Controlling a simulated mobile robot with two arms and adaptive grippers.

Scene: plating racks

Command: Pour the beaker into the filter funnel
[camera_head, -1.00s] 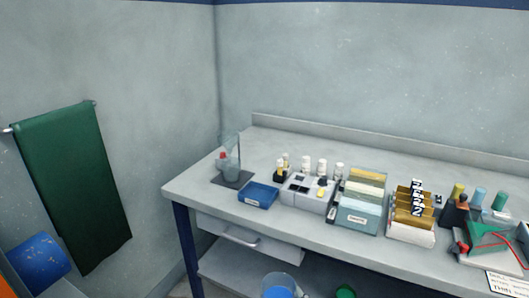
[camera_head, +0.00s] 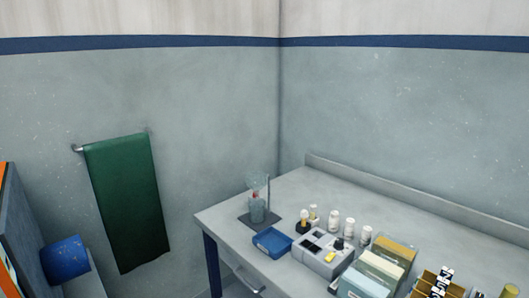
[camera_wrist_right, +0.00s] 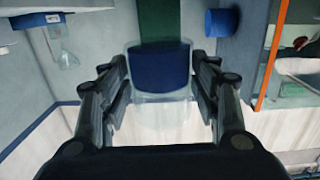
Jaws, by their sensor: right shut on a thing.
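The filter funnel (camera_head: 257,181) is clear glass and stands on a dark base at the left corner of the bench. A clear vessel (camera_head: 257,210) with a small red part sits beneath it. The set-up also shows at the upper left of the right wrist view (camera_wrist_right: 66,58), which looks upside down. A clear beaker (camera_wrist_right: 160,72) holding dark blue liquid sits between the fingers of my right gripper (camera_wrist_right: 160,88), which is shut on it. The beaker is apart from the funnel. The head view shows neither gripper.
On the bench (camera_head: 310,190), a blue tray (camera_head: 272,242), a grey block (camera_head: 322,254), several white bottles and a box of cards (camera_head: 378,272) stand right of the funnel. A green towel (camera_head: 125,200) hangs on the left wall, near a blue roll-shaped thing (camera_head: 65,260).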

